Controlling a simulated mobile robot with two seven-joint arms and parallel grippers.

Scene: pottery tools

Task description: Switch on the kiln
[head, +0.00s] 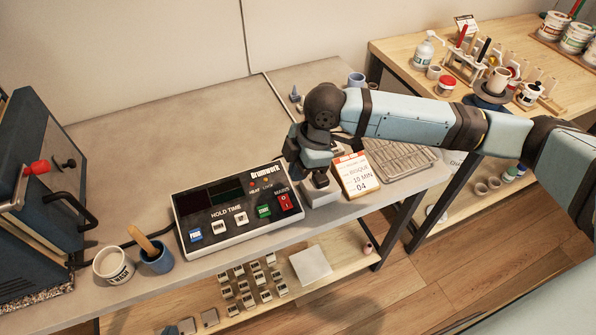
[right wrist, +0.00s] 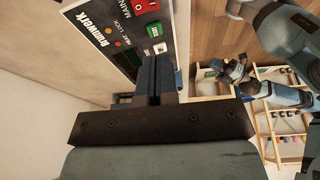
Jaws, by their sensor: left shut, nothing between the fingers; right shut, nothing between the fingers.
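The kiln control panel (head: 240,222) lies tilted on the grey bench, with HEAT and LOCK lamps and a row of buttons. Its red MAINS switch (head: 286,201) is at the right end, beside a green button (head: 263,211); the red switch also shows in the right wrist view (right wrist: 145,6). The blue kiln (head: 40,200) stands at the left. My right gripper (head: 318,180) points down just right of the panel, shut and empty. Its closed fingers show in the right wrist view (right wrist: 156,72), appearing apart from the switch. My left gripper is not seen in the head view.
A white cup (head: 113,265) and a blue pot with a wooden tool (head: 156,258) stand between kiln and panel. An orange-and-white card (head: 355,176) and a wire rack (head: 400,158) are right of my gripper. The bench behind the panel is clear.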

